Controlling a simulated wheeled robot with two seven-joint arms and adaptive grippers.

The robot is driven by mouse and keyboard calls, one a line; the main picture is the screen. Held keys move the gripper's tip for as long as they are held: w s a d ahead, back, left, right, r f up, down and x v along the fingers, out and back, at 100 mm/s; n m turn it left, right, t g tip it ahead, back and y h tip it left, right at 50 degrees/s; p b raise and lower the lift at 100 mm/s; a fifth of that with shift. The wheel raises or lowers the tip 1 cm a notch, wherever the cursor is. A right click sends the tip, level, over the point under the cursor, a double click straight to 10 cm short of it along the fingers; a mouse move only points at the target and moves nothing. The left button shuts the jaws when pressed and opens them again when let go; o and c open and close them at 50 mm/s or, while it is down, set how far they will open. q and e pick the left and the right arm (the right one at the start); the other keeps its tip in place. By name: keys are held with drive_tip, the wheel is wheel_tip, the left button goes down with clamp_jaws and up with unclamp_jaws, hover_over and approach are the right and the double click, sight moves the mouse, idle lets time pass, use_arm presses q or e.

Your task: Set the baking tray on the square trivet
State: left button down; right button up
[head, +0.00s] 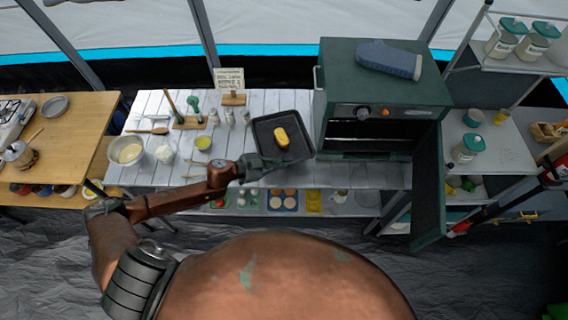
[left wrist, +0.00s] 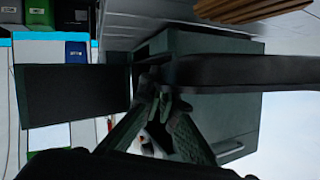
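The dark baking tray (head: 267,127) with a yellow loaf (head: 281,137) on it is in the middle of the head view, left of the oven. My left gripper (head: 252,165) is at its near left corner. In the left wrist view, which is upside down, the fingers (left wrist: 160,92) close on the end of the tray rim (left wrist: 245,70). A brown slatted wooden piece (left wrist: 255,9), seemingly the trivet, lies on the table there, with a gap between it and the tray. In the head view the tray hides it. My right gripper is out of view.
The green oven (head: 345,60) stands right of the tray, its door (head: 428,190) open and a blue mitt (head: 390,59) on top. Small jars (head: 229,117), a small yellow bowl (head: 203,143) and a mixing bowl (head: 127,150) stand left on the white table (head: 150,105).

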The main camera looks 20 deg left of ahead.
use_arm(q)
drive_tip(key=shift+f+b, duration=0.45)
drive_tip(key=shift+f, duration=2.8)
drive_tip(key=shift+f, duration=0.15)
drive_tip(key=c, duration=2.2)
unclamp_jaws()
drive_tip(key=shift+o, duration=0.2)
drive_tip(key=v, duration=1.2)
